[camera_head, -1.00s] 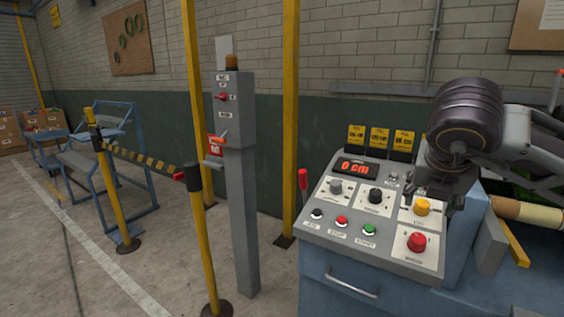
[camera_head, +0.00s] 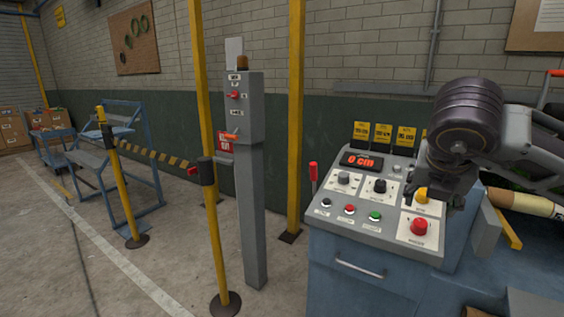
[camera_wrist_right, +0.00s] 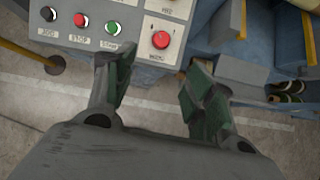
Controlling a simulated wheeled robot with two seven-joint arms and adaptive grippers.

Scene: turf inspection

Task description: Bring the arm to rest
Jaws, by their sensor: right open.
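My right arm comes in from the right in the head view, with its dark gripper (camera_head: 432,198) over the right side of the grey control console (camera_head: 340,223). The right wrist view shows its two green-padded fingers (camera_wrist_right: 158,88) spread apart, with nothing between them. In the head view the gripper partly covers a yellow knob (camera_head: 421,195). The red mushroom button (camera_head: 419,227) is just below it in the picture and also shows beyond the fingers in the wrist view (camera_wrist_right: 161,40). I cannot tell whether the gripper touches the console. My left gripper is not in view.
The console has a "0 cm" display (camera_head: 362,161), a red-handled lever (camera_head: 313,172) and a green button (camera_head: 375,216). A grey post (camera_head: 250,200) and a yellow barrier post (camera_head: 217,240) stand left. A beige roll (camera_head: 525,204) lies right. Floor between is open.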

